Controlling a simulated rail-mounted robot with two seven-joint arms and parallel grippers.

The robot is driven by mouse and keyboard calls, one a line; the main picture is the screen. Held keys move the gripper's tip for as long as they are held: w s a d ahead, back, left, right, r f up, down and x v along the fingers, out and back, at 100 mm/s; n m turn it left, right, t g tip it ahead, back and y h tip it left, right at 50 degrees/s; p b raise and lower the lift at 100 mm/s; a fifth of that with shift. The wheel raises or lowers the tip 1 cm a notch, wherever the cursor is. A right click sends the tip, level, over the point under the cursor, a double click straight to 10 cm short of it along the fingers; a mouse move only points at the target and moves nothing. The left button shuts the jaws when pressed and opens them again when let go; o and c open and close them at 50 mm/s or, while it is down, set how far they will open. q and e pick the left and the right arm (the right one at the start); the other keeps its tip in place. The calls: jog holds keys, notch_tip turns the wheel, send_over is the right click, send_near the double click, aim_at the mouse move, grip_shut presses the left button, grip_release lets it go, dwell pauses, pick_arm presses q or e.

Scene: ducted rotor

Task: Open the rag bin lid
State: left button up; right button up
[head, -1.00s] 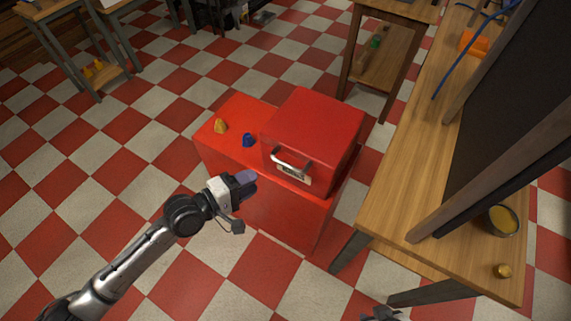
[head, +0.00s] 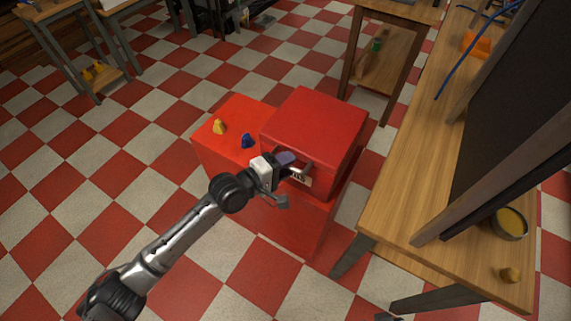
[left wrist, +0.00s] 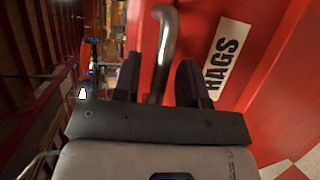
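The rag bin is a red box with a shut, raised lid (head: 318,122) on its right part. A metal bar handle (head: 303,165) is on the lid's front, above a partly hidden white label. My left gripper (head: 289,160) is at the handle. In the left wrist view, the handle (left wrist: 166,45) runs between the two dark fingers of my left gripper (left wrist: 158,80), with a gap on each side. The fingers are open, and the RAGS label (left wrist: 222,55) is to their right. Only a dark scrap, perhaps of my right gripper, shows at the head view's bottom edge.
A yellow piece (head: 219,127) and a blue piece (head: 247,141) lie on the bin's lower left top. A wooden workbench (head: 415,190) with a dark board and a small bowl (head: 509,223) stands at the right. Checkered floor is clear at the left.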

pick_arm(q)
grip_shut()
dwell(0.3)
